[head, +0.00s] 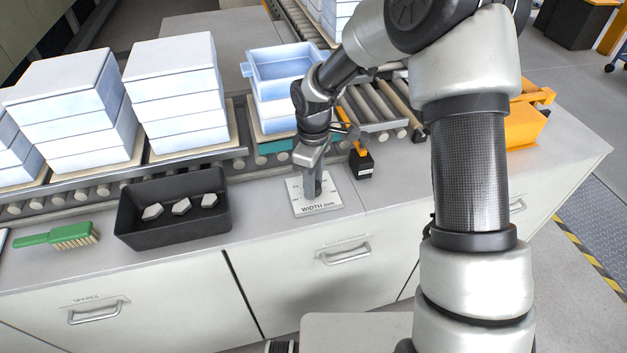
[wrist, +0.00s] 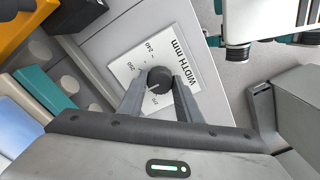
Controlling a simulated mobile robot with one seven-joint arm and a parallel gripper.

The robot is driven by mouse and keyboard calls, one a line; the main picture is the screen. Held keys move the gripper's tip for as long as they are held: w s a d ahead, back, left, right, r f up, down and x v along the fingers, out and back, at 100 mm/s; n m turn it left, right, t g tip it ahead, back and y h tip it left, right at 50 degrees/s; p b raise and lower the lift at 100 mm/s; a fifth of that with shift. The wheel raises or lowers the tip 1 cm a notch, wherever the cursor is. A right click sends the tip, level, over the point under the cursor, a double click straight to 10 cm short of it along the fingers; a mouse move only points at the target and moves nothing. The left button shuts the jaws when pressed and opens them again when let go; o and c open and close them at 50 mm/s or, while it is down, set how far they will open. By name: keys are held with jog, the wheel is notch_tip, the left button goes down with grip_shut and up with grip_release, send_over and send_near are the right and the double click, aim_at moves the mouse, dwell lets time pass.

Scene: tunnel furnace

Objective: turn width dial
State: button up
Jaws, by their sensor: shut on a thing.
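The width dial is a dark round knob (wrist: 159,80) on a pale square plate (head: 325,208) lettered "WIDTH mm". The plate lies on the bench top in front of the roller conveyor. In the wrist view the plate (wrist: 188,56) shows numbers around the knob, 240 and 260 among them. My gripper (wrist: 157,88) is shut on the knob, with one finger on each side of it. In the head view my gripper (head: 313,188) points down at the plate and hides most of the knob. The pointer's exact setting cannot be read.
A black tray (head: 128,222) with several pale pieces and a green brush (head: 50,236) lie left on the bench. A black-and-orange block (head: 361,164) stands right beside the plate. Stacked white boxes (head: 172,92) and a blue tray (head: 282,66) stand behind. Bench front right is clear.

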dwell(0.3)
jog(key=o, duration=1)
jog(key=shift+o, duration=0.2)
jog(key=shift+r, duration=0.1)
notch_tip(320, 180, up, 17)
jog(key=p, duration=0.1)
jog(key=shift+r, duration=0.15)
